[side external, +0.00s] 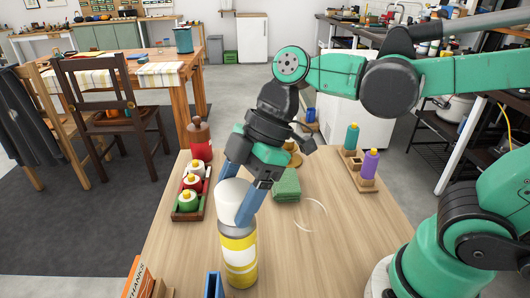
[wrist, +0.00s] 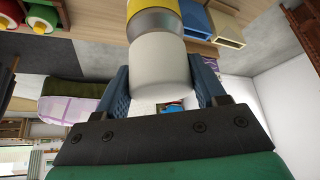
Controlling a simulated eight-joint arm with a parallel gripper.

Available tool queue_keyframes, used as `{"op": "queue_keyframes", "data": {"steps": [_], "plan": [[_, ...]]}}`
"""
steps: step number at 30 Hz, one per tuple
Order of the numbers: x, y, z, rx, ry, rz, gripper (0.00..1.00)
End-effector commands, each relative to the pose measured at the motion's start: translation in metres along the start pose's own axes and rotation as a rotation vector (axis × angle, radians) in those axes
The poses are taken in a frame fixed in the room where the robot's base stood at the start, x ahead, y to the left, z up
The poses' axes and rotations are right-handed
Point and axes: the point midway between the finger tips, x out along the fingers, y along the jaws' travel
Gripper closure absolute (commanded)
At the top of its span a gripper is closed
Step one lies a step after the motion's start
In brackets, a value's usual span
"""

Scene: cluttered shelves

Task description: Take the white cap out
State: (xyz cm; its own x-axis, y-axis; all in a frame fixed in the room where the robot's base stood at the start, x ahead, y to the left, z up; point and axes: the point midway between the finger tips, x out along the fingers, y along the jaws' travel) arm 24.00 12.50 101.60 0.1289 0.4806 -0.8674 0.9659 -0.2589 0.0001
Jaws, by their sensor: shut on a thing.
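A yellow bottle (side external: 239,262) with a white label band and a grey neck stands upright near the front of the wooden table. The white cap (side external: 234,192) is at its top, in line with the neck; no clear gap shows between them. My gripper (side external: 236,207) reaches down from above, its blue fingers on either side of the cap and shut on it. In the wrist view the cap (wrist: 160,67) lies between the two fingers, with the silver neck (wrist: 155,21) against its end and the yellow body (wrist: 150,5) partly cut off.
A tray (side external: 188,213) of small bottles and a red bottle (side external: 200,147) stand left. A folded green cloth (side external: 286,188) lies behind my gripper. A wooden holder (side external: 357,176) with teal and purple bottles is right. A blue box (side external: 213,287) stands in front. The table's right middle is clear.

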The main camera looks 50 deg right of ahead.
Motion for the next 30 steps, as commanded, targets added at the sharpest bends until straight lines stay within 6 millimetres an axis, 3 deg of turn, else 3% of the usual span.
{"op": "queue_keyframes", "data": {"steps": [13,30], "plan": [[-0.006,0.0,-0.004,0.0,0.0,0.0,0.91],[-0.034,0.0,-0.019,0.0,0.0,0.0,0.91]]}}
